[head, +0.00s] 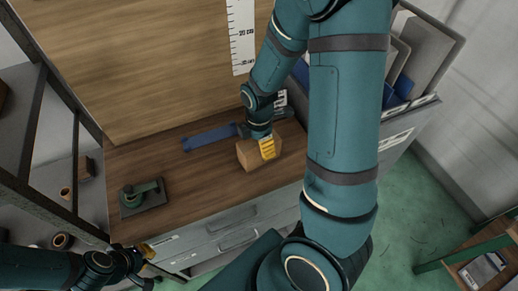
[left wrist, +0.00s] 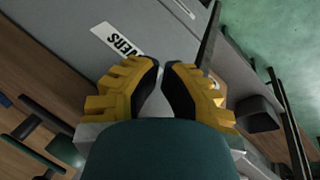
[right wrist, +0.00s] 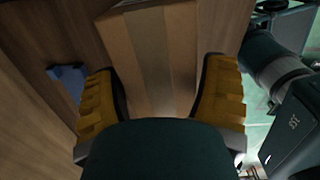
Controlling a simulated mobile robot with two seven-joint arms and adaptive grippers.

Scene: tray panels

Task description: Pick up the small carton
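The small carton (head: 246,153) is a plain brown cardboard box on the wooden worktop, near its front right. My right gripper (head: 268,148) is down at it, with one yellow finger in front of the carton's right part. In the right wrist view the carton (right wrist: 150,55) lies between the two spread fingers of the right gripper (right wrist: 162,75). Whether either finger touches it I cannot tell. My left gripper (head: 147,251) is low by the drawer fronts, away from the carton. In the left wrist view the left gripper (left wrist: 160,66) has its fingertips nearly together, with nothing between them.
A blue tool (head: 209,136) lies on the worktop behind and left of the carton. A dark green device (head: 143,196) stands at the front left. A rack of panels (head: 418,55) stands at the right. The worktop between device and carton is clear.

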